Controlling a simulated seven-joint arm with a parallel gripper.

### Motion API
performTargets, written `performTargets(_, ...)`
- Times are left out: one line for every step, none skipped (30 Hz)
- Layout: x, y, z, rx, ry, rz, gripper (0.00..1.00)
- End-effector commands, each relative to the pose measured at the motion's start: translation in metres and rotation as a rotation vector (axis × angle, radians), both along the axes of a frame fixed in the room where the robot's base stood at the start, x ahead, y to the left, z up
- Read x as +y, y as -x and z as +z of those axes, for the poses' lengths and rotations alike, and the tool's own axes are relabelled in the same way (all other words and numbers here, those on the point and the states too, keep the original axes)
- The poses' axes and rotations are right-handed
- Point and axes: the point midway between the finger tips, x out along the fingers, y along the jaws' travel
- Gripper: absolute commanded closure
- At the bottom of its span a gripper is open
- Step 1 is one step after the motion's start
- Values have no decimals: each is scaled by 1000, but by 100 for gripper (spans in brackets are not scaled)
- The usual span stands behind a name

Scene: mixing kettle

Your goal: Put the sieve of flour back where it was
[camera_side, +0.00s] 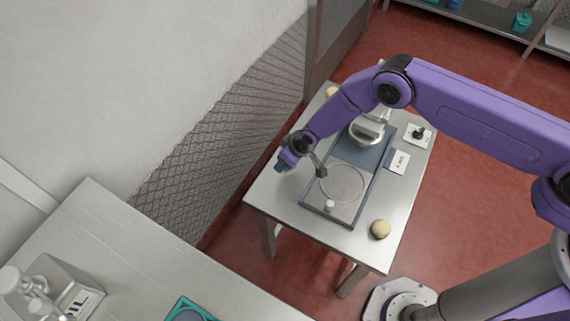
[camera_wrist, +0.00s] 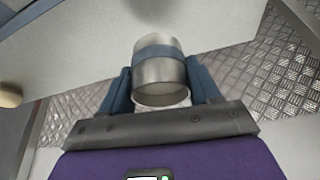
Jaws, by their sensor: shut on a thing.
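The sieve appears as a metal cup with a blue band (camera_wrist: 160,72) in the wrist view. It sits between the two blue fingers of my gripper (camera_wrist: 162,85), which is shut on it. In the side view my gripper (camera_side: 284,163) is at the left edge of the steel table (camera_side: 268,197), left of the blue-framed tray (camera_side: 326,217). The sieve is hard to make out there. Whether flour is inside cannot be seen.
A metal kettle (camera_side: 367,132) stands at the tray's far end. A clear round outline (camera_side: 342,184) and small white piece (camera_side: 330,205) lie nearer. A tan ball (camera_side: 380,229), a label card (camera_side: 399,162) and a dark knob on a white plate (camera_side: 419,134) are to the right.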

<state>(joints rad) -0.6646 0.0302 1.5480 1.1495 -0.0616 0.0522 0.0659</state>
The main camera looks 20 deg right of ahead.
Motion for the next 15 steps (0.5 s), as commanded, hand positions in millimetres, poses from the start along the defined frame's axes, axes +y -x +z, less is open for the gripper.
performTargets(1, -2, -1, -2, -1, 0, 72)
performTargets(1, -2, -2, -2, -1, 0, 72)
performTargets(1, -2, -3, -1, -1, 0, 72)
performTargets(2, -2, -3, -1, -1, 0, 72)
performTargets(2, -3, -4, 0, 0, 0, 72)
performTargets(3, -4, -6, -1, -1, 0, 72)
performTargets(4, -5, -7, -1, -1, 0, 72)
performTargets(5, -6, -9, -1, -2, 0, 72)
performTargets(6, -7, -13, 0, -1, 0, 72)
performTargets(5, -6, -18, 1, 0, 0, 72)
performTargets(5, -6, -22, 1, 0, 0, 72)
performTargets(5, -6, -27, 1, 0, 0, 72)
performTargets(5, -7, -30, 1, -1, 0, 72)
performTargets(5, -7, -33, 1, -1, 0, 72)
performTargets(5, -7, -36, 1, -1, 0, 72)
